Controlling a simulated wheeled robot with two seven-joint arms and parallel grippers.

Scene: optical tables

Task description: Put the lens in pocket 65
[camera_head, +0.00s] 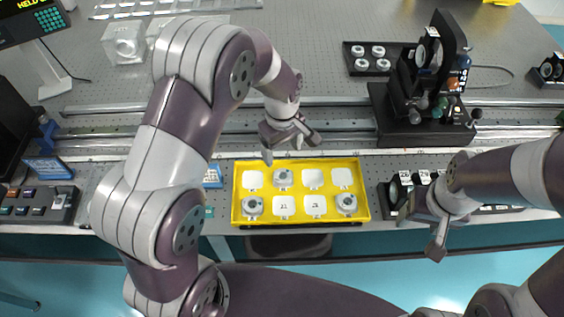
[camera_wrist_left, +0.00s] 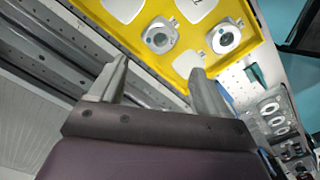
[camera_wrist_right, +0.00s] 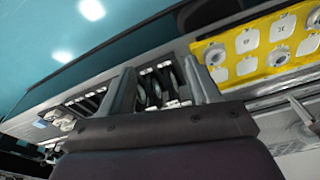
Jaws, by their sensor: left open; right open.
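A yellow tray (camera_head: 237,200) with two rows of white pockets lies on the table's front part; it also shows in the left wrist view (camera_wrist_left: 178,55) and the right wrist view (camera_wrist_right: 262,73). Three pockets hold round-holed grey pieces (camera_head: 283,177); the others look empty. The pocket numbers are too small to read surely. A black rack (camera_head: 386,203) right of the tray holds upright dark round lenses (camera_wrist_right: 163,82). Which lens is meant cannot be told. My left gripper (camera_head: 291,149) is open and empty behind the tray. My right gripper (camera_wrist_right: 159,68) is open near the rack, holding nothing.
A black optical mount (camera_head: 425,95) stands behind the rack, beside a black board (camera_head: 350,64) with several rings. Metal rails (camera_head: 200,125) run across the table behind the tray. A dark holder (camera_head: 40,205) and blue box (camera_head: 48,168) are at left. The table's front edge is close.

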